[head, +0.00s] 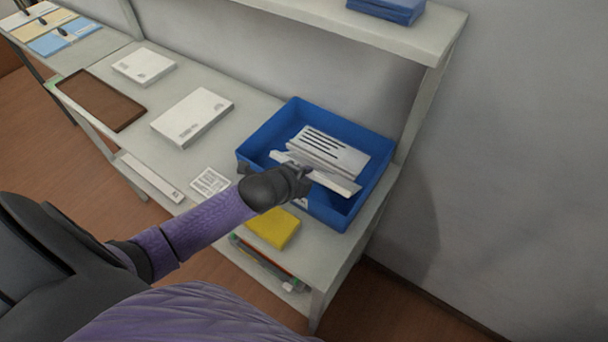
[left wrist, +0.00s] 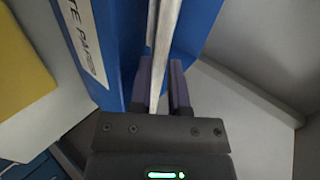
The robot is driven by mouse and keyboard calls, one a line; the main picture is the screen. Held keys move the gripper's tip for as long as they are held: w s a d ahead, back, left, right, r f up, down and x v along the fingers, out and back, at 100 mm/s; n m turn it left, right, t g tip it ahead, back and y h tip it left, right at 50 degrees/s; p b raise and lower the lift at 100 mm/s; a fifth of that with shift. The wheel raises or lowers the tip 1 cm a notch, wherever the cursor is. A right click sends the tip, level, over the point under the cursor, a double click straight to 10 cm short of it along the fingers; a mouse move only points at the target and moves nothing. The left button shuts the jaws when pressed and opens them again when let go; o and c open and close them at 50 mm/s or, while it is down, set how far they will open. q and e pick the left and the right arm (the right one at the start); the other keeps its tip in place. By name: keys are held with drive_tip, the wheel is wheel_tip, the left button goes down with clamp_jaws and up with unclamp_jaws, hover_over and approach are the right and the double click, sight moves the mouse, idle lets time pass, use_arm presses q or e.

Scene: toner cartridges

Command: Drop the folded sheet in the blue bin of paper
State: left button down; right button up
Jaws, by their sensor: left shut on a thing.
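The blue bin (head: 258,142) stands at the near right end of the bench, with white paper showing inside its walls. A printed sheet with dark lines (head: 335,150) shows in the bin area. My left gripper (head: 303,174) is over the bin's near side, shut on the white folded sheet (head: 337,184). In the left wrist view the folded sheet (left wrist: 164,45) stands edge-on between the two fingers (left wrist: 163,88). The bin's blue wall (left wrist: 125,50) with a lettered label is close by. Whether the sheet touches the paper inside cannot be told. My right gripper is not in view.
A yellow block (head: 272,228) lies beside the bin, near the bench edge. White boxes (head: 193,117) and a brown tray (head: 101,99) lie to the left. A shelf (head: 400,35) overhangs the back, and a grey wall is at the right.

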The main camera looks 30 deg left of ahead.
use_arm(q)
drive_tip(key=shift+f+b, duration=0.35)
drive_tip(key=shift+f, duration=0.2)
drive_tip(key=c, duration=0.9)
unclamp_jaws()
drive_tip(key=p+v, duration=0.1)
drive_tip(key=v, duration=0.3)
drive_tip(key=p+v, duration=0.2)
drive_tip(key=v, duration=0.2)
drive_tip(key=p+v, duration=0.2)
drive_tip(key=v, duration=0.2)
drive_tip(key=shift+r, duration=0.65)
